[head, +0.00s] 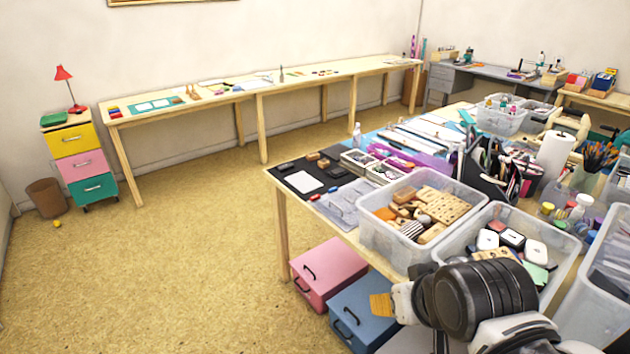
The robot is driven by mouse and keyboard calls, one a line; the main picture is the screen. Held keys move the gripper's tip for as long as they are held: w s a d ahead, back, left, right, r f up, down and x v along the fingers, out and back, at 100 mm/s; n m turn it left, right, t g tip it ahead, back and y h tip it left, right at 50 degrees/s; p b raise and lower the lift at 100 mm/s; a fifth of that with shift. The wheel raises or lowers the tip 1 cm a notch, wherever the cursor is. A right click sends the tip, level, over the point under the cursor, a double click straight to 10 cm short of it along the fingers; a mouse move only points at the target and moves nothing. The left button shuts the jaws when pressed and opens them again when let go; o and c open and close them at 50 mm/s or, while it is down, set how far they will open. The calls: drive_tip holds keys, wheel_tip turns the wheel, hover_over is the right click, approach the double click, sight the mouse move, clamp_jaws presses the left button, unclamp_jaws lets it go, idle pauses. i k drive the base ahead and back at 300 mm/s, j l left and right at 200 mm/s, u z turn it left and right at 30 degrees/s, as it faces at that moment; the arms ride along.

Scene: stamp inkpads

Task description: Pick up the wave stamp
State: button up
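I cannot make out a wave design on any stamp, so I cannot tell which one is the wave stamp. Small wooden stamp blocks (323,163) rest near the left end of the work table. More wooden pieces (445,207) are heaped in a clear bin (372,240). My arm (470,300) shows at the lower right, in front of the table, with a dark round joint. My gripper's fingers cannot be made out. A small tan piece (380,305) shows beside the arm; I cannot tell what it is.
A second clear bin (545,290) holds white-topped and black pieces. A black pad holder (284,167) lies by the table's left end. Pink (325,272) and blue (370,318) drawer boxes stand below. Open floor (190,250) lies at the left.

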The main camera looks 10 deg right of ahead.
sight(312, 156)
drive_tip(key=i+j+z, duration=0.15)
drive_tip(key=i, duration=0.25)
drive_tip(key=i+j+z, duration=0.15)
drive_tip(key=i+j, duration=0.2)
drive_tip(key=i+j+z, duration=0.15)
drive_tip(key=i+j, duration=0.2)
drive_tip(key=i+j+z, duration=0.35)
drive_tip(key=i+j, duration=0.25)
drive_tip(key=j, duration=0.25)
drive_tip(key=i+j+z, duration=0.15)
drive_tip(key=j, duration=0.3)
drive_tip(key=i+j+z, duration=0.15)
drive_tip(key=i+j, duration=0.2)
drive_tip(key=j, duration=0.15)
drive_tip(key=i+j+z, duration=0.15)
drive_tip(key=j, duration=0.35)
drive_tip(key=i, duration=0.1)
